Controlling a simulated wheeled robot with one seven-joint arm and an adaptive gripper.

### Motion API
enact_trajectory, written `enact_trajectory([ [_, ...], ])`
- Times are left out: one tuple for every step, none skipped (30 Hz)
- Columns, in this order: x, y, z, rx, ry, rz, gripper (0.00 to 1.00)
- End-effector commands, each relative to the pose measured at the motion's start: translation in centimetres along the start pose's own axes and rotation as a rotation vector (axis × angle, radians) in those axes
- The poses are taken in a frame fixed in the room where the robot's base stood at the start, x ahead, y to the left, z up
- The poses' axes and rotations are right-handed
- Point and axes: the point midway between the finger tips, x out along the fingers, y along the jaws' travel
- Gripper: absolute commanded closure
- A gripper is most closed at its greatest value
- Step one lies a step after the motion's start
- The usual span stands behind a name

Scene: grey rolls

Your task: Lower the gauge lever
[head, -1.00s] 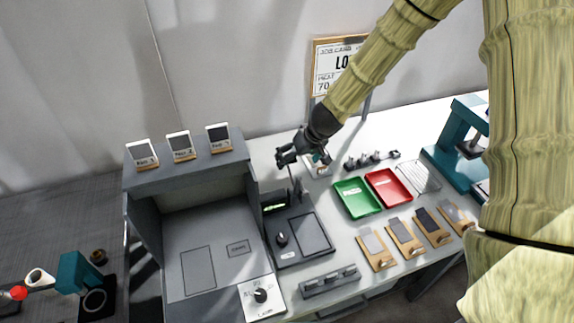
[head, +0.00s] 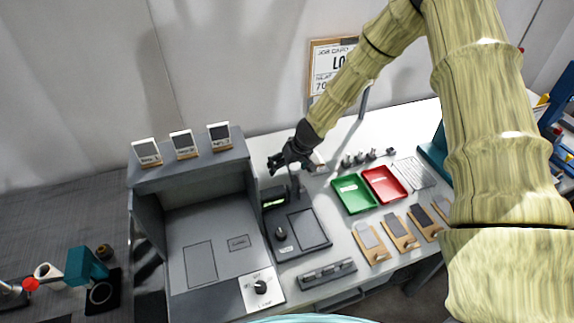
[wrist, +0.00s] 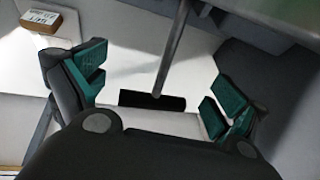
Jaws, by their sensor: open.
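The gauge (head: 297,229) is a dark flat unit on the bench, with a small lit green display at its back left, a black knob and a square plate. A thin upright post (head: 295,184) rises at its back edge. My gripper (head: 276,164) is just above and behind the display, open and empty. In the wrist view, my gripper (wrist: 162,84) has its teal-padded fingers spread wide. A grey rod (wrist: 173,48) shows between them, ending at a dark bar (wrist: 152,101). I cannot tell whether this rod is the lever, or whether the fingers touch it.
A grey booth (head: 150,220) with a lamp switch (head: 261,287) stands left of the gauge. Green (head: 353,194) and red (head: 385,184) trays, and several tagged sample boards, lie to the right. A slotted grey block (head: 327,272) sits in front.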

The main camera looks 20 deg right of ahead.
Motion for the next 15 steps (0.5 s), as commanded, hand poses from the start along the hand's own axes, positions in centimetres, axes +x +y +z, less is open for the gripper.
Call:
enact_trajectory([
  [0.13, 0.04, 0.0, 0.0, -0.001, 0.001, 0.03],
  [0.16, 0.05, -0.01, 0.0, -0.001, 0.001, 0.03],
  [0.16, 0.06, -0.02, 0.0, -0.001, 0.001, 0.03],
  [0.15, 0.06, -0.02, 0.0, -0.001, 0.001, 0.03],
  [0.11, 0.05, -0.01, 0.0, 0.0, 0.001, 0.03],
  [0.08, 0.05, 0.0, 0.0, 0.0, 0.001, 0.03],
  [0.08, 0.05, -0.01, 0.0, 0.0, 0.001, 0.03],
  [0.09, 0.05, -0.02, 0.0, 0.0, 0.001, 0.08],
  [0.09, 0.06, -0.02, 0.0, 0.0, 0.001, 0.15],
  [0.09, 0.06, -0.02, 0.0, 0.0, 0.001, 0.21],
  [0.08, 0.05, -0.02, 0.0, 0.0, 0.001, 0.26],
  [0.08, 0.05, -0.02, 0.0, 0.0, 0.001, 0.34],
  [0.08, 0.05, -0.02, 0.0, 0.0, 0.0, 0.39],
  [0.09, 0.05, -0.02, 0.0, 0.0, 0.0, 0.45],
  [0.09, 0.04, -0.01, 0.0, 0.0, 0.0, 0.52],
])
